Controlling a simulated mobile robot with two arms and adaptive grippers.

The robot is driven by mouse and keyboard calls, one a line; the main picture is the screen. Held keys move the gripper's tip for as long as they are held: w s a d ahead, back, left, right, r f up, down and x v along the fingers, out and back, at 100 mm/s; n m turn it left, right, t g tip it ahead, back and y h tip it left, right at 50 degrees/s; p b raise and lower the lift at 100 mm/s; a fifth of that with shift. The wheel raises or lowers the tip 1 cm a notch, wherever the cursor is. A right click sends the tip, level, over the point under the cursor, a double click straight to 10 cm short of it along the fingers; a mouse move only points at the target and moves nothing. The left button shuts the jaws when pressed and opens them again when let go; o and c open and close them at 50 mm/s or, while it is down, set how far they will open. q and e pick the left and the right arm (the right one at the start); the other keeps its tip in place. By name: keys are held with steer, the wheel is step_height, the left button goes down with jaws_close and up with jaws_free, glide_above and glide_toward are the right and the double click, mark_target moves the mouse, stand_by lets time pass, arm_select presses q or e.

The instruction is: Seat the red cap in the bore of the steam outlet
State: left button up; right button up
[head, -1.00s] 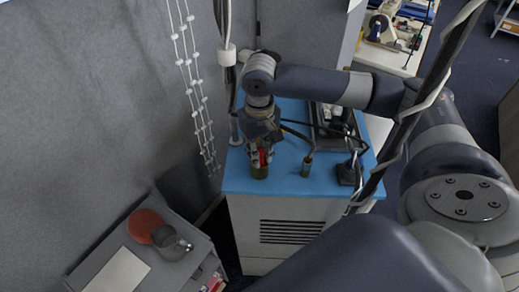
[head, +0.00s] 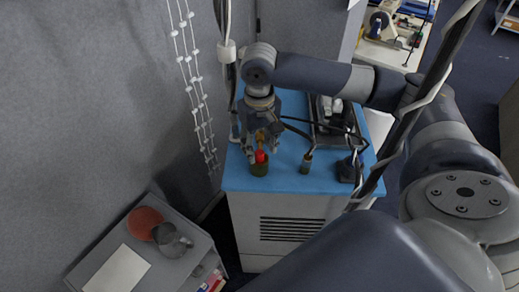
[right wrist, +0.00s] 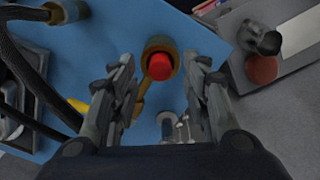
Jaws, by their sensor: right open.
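The red cap (head: 260,156) stands at the top of the steam outlet (head: 259,169), a short olive-brown cylinder on the blue top. In the right wrist view the cap (right wrist: 159,66) appears within the brass-coloured rim of the outlet (right wrist: 160,41). Its red end stands proud; how deep it sits in the bore I cannot tell. My right gripper (head: 263,150) is open and empty just above and behind the cap. In the right wrist view its fingers lie apart on both sides of the cap, not touching it. My left gripper is not in view.
A second small fitting (head: 306,165) with a black cable stands right of the outlet. A dark tray (head: 337,124) lies behind it. A grey side table (head: 184,273) at lower left holds a red disc (head: 145,222) and a grey cup (head: 172,240). A white bead chain hangs left.

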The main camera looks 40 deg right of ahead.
mark_target(259, 152)
step_height(259, 152, up, 10)
steer(key=shift+f, duration=0.2)
steer(key=shift+f, duration=0.1)
stand_by(0.4)
